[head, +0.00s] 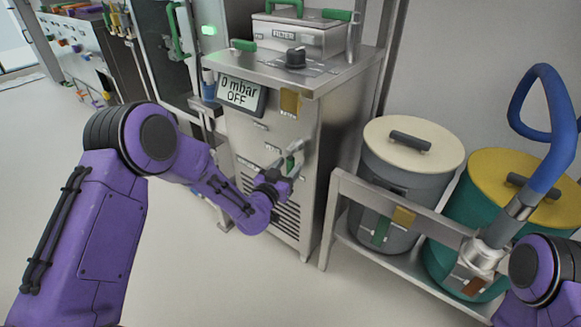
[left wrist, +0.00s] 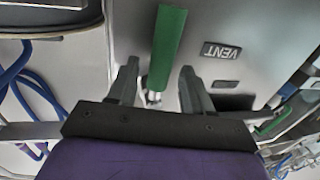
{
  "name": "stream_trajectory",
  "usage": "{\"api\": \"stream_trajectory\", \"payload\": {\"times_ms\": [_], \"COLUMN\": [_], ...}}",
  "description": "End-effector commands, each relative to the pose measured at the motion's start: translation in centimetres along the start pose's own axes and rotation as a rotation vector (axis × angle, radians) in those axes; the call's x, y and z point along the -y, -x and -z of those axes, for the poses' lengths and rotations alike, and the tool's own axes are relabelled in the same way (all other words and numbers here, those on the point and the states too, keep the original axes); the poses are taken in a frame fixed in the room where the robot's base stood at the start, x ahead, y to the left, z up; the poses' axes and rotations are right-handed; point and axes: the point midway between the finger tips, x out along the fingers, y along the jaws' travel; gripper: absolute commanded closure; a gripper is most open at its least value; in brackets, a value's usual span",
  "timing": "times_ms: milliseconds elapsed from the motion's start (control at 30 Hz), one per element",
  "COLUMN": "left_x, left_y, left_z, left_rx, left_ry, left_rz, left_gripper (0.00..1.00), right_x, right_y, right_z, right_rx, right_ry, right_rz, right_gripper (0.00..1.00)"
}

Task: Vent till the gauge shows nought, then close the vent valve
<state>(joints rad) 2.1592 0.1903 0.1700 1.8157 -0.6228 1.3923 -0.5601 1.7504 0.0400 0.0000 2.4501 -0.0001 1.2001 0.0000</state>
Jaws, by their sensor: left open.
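The gauge display (head: 241,93) on the steel cabinet reads "0 mbar" and "OFF". The green vent valve handle (head: 290,162) is on the cabinet front, partly hidden by my left gripper (head: 284,172). In the left wrist view the green handle (left wrist: 167,48) stands lengthwise in the picture, beside the VENT label (left wrist: 222,51). My left gripper (left wrist: 159,80) is open, with one finger on each side of the handle's lower end and visible gaps to both. My right gripper is not in view; only part of my right arm shows at the lower right.
The cabinet has a FILTER box (head: 293,35) on top and a black knob (head: 296,57). At right, a cream-lidded bin (head: 450,150) and a yellow-lidded bin (head: 490,165) stand on a low steel frame (head: 340,205). A blue hose (head: 550,170) hangs there. The floor at left is clear.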

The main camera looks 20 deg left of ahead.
Motion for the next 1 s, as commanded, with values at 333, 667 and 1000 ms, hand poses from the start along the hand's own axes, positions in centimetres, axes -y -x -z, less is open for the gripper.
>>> {"api": "stream_trajectory", "payload": {"times_ms": [333,667,1000], "left_x": [0.0,0.0,1.8], "left_y": [-2.3,-2.2,-2.7], "left_z": [-0.1,-0.1,-0.2], "left_rx": [0.003,0.003,-0.009], "left_ry": [0.001,0.001,-0.052], "left_rz": [0.000,0.001,0.023], "left_gripper": [0.50,1.00,1.00], "right_x": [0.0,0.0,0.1], "right_y": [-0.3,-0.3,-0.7], "right_z": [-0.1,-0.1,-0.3], "right_rx": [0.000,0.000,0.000], "right_ry": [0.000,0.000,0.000], "right_rz": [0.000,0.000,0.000], "right_gripper": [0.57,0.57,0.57]}}
